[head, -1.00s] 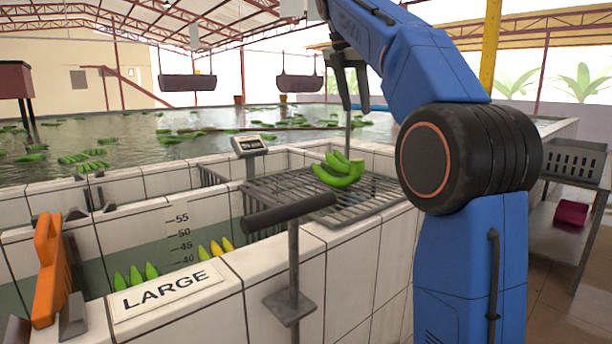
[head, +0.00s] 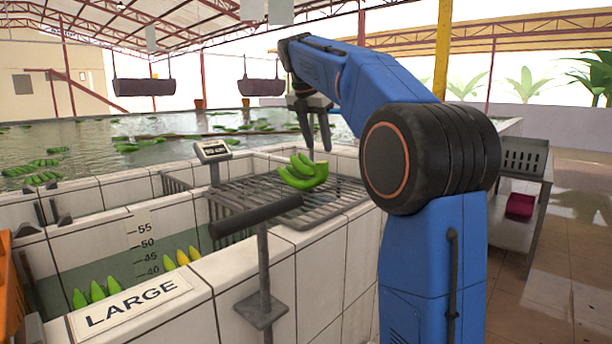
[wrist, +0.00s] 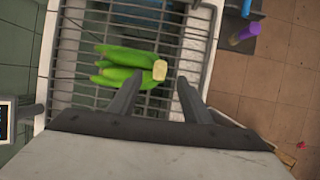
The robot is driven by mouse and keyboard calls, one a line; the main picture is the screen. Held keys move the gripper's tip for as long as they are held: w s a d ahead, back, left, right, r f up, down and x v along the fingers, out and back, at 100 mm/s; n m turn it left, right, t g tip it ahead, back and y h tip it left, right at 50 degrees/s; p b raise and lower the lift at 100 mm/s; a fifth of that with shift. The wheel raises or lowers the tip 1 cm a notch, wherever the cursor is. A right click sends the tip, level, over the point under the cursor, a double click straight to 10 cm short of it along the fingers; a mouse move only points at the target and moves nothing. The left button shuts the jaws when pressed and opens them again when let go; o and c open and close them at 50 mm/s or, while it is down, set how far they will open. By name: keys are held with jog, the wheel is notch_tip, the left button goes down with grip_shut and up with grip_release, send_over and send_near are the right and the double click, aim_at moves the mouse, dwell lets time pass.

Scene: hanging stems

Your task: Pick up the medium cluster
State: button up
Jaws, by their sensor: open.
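A green banana cluster (head: 303,172) lies on a metal slatted rack in the head view. It also shows in the wrist view (wrist: 122,68), with its pale cut crown (wrist: 160,70) toward the right. My gripper (head: 318,148) is above the cluster, pointing down, with one finger near its right end. In the wrist view my gripper (wrist: 157,88) has its two fingers apart, with the crown just beyond and between their tips. Nothing is held. I cannot tell the exact height gap. No label marks this cluster's size.
The slatted rack (head: 345,190) sits on the white tiled tank wall. A scale (head: 212,151) stands behind it. A dark padded bar (head: 256,215) on a post stands in front. A sign reading LARGE (head: 131,303) is on the near wall. More bananas (head: 180,258) stand in the tank.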

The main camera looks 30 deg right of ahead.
aim_at(322, 162)
jog(key=shift+x, duration=2.8)
jog(key=shift+a, duration=0.1)
jog(key=c, duration=1)
grip_shut()
